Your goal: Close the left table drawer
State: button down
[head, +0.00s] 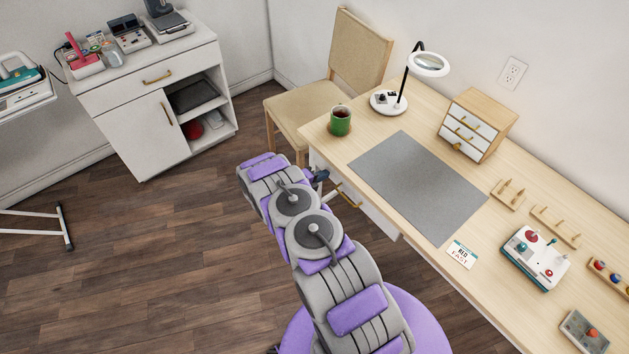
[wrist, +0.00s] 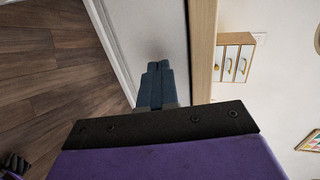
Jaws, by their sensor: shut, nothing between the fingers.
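The wooden table (head: 340,150) stands at the right in the head view. Its left drawer has a white front (head: 378,217) with a gold handle (head: 347,196), under the table's front edge. I cannot tell from this angle how far the drawer stands out. My gripper (head: 322,176) is at the left part of this front, partly hidden behind my arm. In the wrist view my gripper (wrist: 155,68) is shut and empty, with its tips over a white panel (wrist: 148,28) beside the wooden table edge (wrist: 203,40). Contact with the panel cannot be made out.
A green mug (head: 341,121), a lamp (head: 390,101), a grey mat (head: 415,185) and a small drawer box (head: 478,125) stand on the table. A chair (head: 300,105) is at its far left end. A white cabinet (head: 150,110) is at the back left. The floor between is clear.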

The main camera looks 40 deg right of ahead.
aim_at(332, 170)
jog(key=shift+x, duration=1.25)
jog(key=shift+s+a+r, duration=0.1)
jog(key=shift+a+r, duration=0.1)
jog(key=shift+a, duration=0.05)
jog(key=shift+d+r, duration=0.15)
jog(key=shift+d, duration=1.8)
jog(key=shift+a, duration=0.1)
jog(key=shift+a, duration=0.1)
